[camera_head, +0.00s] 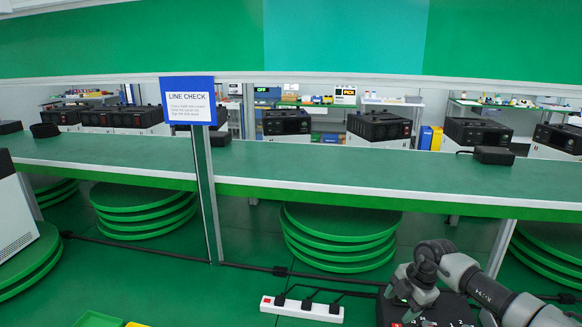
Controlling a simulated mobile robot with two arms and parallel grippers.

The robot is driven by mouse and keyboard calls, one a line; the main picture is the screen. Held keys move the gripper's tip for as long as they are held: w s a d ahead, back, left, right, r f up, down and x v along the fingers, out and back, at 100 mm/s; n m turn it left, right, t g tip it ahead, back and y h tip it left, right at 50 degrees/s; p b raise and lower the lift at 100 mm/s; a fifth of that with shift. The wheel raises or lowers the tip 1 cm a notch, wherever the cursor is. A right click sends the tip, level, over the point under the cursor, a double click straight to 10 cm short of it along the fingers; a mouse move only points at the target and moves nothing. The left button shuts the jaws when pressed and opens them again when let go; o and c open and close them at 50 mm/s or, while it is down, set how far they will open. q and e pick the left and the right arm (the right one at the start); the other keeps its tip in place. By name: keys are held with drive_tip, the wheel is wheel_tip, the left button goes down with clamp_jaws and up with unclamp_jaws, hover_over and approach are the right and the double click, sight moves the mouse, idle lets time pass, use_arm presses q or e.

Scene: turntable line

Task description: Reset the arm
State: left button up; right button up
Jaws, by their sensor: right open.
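My right arm comes in from the lower right. Its gripper (408,306) is open, low over a black device (450,312) with a red switch at the bottom edge of the view. The fingertips are small, and I cannot tell whether they touch the device. My left gripper is not in view.
A long green bench (330,170) crosses the view, with a blue and white "LINE CHECK" sign (189,103) on a post. Stacked green discs (340,225) stand beneath it. A white power strip (300,308) with black plugs lies left of the device. A black box (493,156) sits on the bench.

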drive_tip(key=s+a+f+n+t+y, duration=0.15)
drive_tip(key=a+y, duration=0.45)
drive_tip(key=a, duration=0.8)
drive_tip(key=s+a+r+m+t+y, duration=0.45)
drive_tip(key=a+r+m+t, duration=0.35)
drive_tip(key=t, duration=0.3)
drive_tip(key=s+d+f+m+h, duration=0.6)
drive_tip(key=s+d+m+h, duration=0.35)
drive_tip(key=m+h, duration=0.4)
drive_tip(key=s+d+f+g, duration=0.25)
drive_tip(key=s+g, duration=0.25)
drive_tip(key=s, duration=0.6)
drive_tip(key=s+d+f+g, duration=0.2)
drive_tip(key=s+f+g, duration=0.25)
drive_tip(key=s, duration=0.55)
wheel_tip(320, 180, down, 27)
drive_tip(key=s+g, duration=0.2)
drive_tip(key=s+d+f+g, duration=0.1)
drive_tip(key=s+d+f, duration=0.1)
drive_tip(key=s+f, duration=1.2)
drive_tip(key=shift+s+d+f, duration=0.15)
drive_tip(key=shift+s+f, duration=0.1)
drive_tip(key=shift+s, duration=0.35)
